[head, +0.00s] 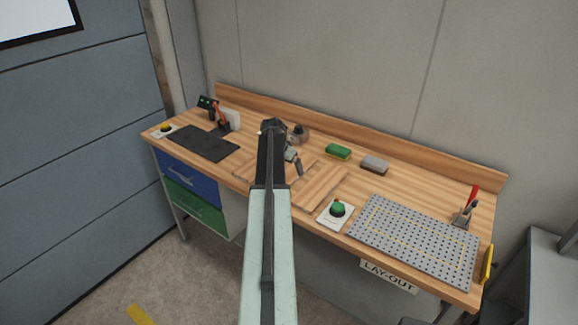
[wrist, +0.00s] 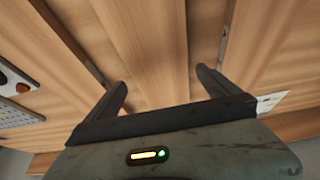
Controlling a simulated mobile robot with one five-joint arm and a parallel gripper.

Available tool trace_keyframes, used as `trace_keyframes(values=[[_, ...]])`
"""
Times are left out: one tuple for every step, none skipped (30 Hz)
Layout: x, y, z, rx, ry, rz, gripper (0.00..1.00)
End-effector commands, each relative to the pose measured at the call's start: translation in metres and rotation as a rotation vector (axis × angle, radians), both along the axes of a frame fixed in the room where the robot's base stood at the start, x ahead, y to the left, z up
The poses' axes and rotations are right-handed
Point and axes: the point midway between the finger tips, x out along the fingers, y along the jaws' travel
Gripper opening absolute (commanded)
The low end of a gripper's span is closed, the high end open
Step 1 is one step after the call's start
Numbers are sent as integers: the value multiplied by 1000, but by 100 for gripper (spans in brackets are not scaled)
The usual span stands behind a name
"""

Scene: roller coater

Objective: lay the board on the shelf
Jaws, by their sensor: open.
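A flat wooden board (head: 322,186) lies on the wooden workbench, close in colour to the bench top, partly behind my arm. My gripper (head: 294,160) is above the bench near the board's left side, partly hidden by my own arm. In the wrist view my gripper (wrist: 163,85) has its two dark fingers wide apart with nothing held between them. Pale wood (wrist: 155,45) fills the view beyond the fingers, with narrow dark gaps along it. I cannot tell which wood there is board and which is bench. I cannot pick out a shelf.
A green button box (head: 337,210) and a perforated metal plate (head: 415,240) are right of the board. A green sponge (head: 338,151) and grey block (head: 374,165) lie behind. Bare bench (head: 415,180) shows at right.

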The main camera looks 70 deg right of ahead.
Motion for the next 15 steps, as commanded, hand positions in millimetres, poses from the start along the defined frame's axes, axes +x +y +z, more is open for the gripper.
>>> trace_keyframes(values=[[1,5,20,0,0,0,100],[1,8,27,0,0,0,100],[2,11,37,0,0,1,100],[3,14,44,0,0,1,100],[3,16,51,0,0,1,100],[4,20,60,0,0,1,100],[5,23,67,0,1,2,100],[6,25,73,0,1,2,100],[7,28,80,0,1,2,100],[7,30,84,0,0,1,100],[8,32,87,0,0,1,100],[8,34,90,0,0,0,100],[8,35,92,0,0,0,100],[9,35,93,0,0,0,100],[9,36,93,0,0,0,100]])
